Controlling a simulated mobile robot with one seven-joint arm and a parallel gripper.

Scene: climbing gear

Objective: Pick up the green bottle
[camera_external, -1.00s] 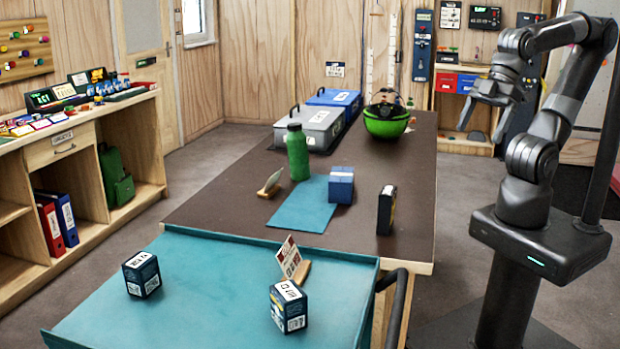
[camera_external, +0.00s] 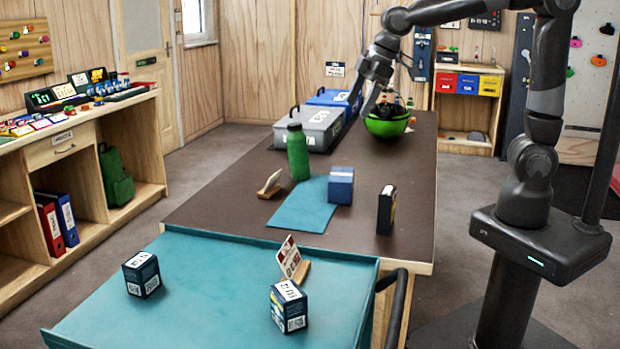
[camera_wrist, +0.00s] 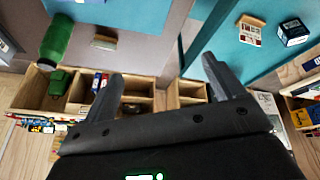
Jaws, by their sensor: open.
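The green bottle (camera_external: 298,152) stands upright on the brown table (camera_external: 230,205), at the left edge of the blue-green mat (camera_external: 303,206). In the wrist view the green bottle (camera_wrist: 55,41) is at the upper left, outside the jaws. My gripper (camera_external: 368,105) is above the far part of the table, to the right of the bottle and higher than it. In the wrist view my gripper (camera_wrist: 160,75) shows two fingers spread apart with nothing between them. It is open and apart from the bottle.
A grey case (camera_external: 308,127) and a blue case (camera_external: 335,97) lie behind the bottle. A green bowl-like item (camera_external: 386,127) is at the far right. A blue box (camera_external: 341,186), a dark box (camera_external: 386,210) and a small card stand (camera_external: 270,184) are nearer. The table's front left is clear.

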